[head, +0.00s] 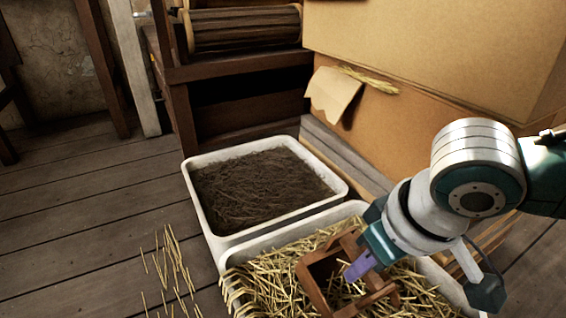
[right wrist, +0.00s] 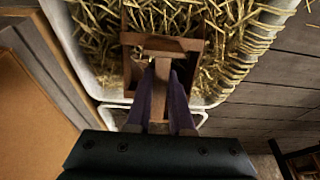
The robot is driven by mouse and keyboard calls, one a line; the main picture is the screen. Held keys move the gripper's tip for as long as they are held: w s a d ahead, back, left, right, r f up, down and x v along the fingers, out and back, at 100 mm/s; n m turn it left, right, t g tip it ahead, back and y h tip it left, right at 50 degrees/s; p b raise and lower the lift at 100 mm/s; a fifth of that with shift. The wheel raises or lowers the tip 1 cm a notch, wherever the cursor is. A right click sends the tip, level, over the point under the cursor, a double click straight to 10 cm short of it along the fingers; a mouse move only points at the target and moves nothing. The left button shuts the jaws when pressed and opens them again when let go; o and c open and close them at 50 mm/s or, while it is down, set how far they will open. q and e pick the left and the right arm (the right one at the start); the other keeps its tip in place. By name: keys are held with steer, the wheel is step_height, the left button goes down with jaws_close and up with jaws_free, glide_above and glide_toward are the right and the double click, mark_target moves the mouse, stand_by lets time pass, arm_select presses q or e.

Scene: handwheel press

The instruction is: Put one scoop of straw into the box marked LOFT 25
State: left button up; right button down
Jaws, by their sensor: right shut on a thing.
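My right gripper (head: 360,266) is shut on the handle of a wooden scoop (head: 313,283). The right wrist view shows the purple fingers (right wrist: 161,92) on either side of the scoop's handle (right wrist: 160,98). The scoop sits down in the straw (head: 262,280) in the nearer white tub (head: 237,254). Some straw shows inside the scoop in the right wrist view, but how full it is I cannot tell. No box with a readable LOFT 25 mark is in view. My left gripper is not in view.
A second white tub (head: 215,228) behind holds dark, matted material (head: 262,187). Large tan boxes (head: 430,105) stand at the right, with a blank-looking paper flap (head: 333,93). A wooden frame with a roller (head: 243,28) stands at the back. Loose straw (head: 173,268) lies on the plank floor, otherwise clear at left.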

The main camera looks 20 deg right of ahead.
mark_target(352, 243)
steer(key=shift+s+f, duration=0.2)
steer(key=shift+w, duration=0.15)
steer(key=shift+w+r+g+p, duration=0.15)
steer(key=shift+w+g+p, duration=0.25)
steer(key=shift+w+g, duration=0.1)
steer(key=shift+w+r+g+p, duration=0.3)
steer(key=shift+w+r+g, duration=0.1)
steer(key=shift+w+g, duration=0.3)
steer(key=shift+w+a+r+g, duration=0.15)
steer(key=shift+w+r+g, duration=0.15)
steer(key=shift+w+r, duration=0.1)
steer(key=shift+s+r+p, duration=0.1)
steer(key=shift+r+p, duration=0.35)
steer(key=shift+r, duration=0.2)
steer(key=r, duration=0.2)
steer(key=r+p, duration=0.1)
steer(key=r, duration=0.2)
steer(key=shift+w+p, duration=0.2)
steer(key=shift+p, duration=0.1)
steer(key=shift+r+g, duration=0.3)
steer(key=shift+r, duration=0.25)
